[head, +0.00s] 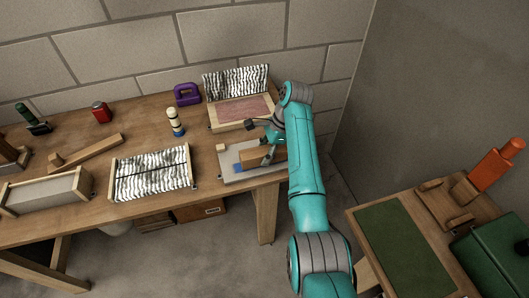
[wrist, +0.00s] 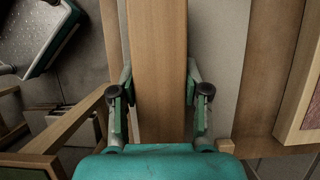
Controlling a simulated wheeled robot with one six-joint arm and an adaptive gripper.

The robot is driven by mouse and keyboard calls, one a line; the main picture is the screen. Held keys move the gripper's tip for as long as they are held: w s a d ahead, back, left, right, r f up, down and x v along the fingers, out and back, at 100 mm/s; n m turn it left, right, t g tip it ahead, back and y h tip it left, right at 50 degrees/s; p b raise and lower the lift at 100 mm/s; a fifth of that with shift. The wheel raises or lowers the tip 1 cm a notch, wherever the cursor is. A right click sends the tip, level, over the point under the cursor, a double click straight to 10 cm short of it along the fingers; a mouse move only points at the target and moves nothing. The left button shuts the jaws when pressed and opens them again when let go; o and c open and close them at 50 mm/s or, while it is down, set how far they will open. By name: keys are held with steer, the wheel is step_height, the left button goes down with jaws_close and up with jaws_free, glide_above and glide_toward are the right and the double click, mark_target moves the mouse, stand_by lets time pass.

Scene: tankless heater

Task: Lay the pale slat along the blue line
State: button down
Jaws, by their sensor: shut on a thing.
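My gripper (head: 268,154) is shut on a tan wooden slat (wrist: 158,50), with one finger on each side of it; fingers also show in the wrist view (wrist: 160,92). In the head view the slat (head: 252,157) is over a pale grey board (head: 228,158) at the right end of the workbench, its right part hidden by my arm. A small blue patch (head: 239,168) shows at the slat's left end. I cannot tell if it belongs to the blue line. No full blue line shows. I cannot tell whether the slat touches the board.
A box with an open, zebra-striped lid (head: 236,80) stands behind the board. A striped-top box (head: 152,174) and a banded peg (head: 175,122) are to the left. A purple object (head: 187,94) is at the back. A side table with a green mat (head: 403,250) is right.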

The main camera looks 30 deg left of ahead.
steer(key=shift+f, duration=0.4)
steer(key=shift+c, duration=2.4)
jaws_free()
steer(key=shift+v, duration=3.7)
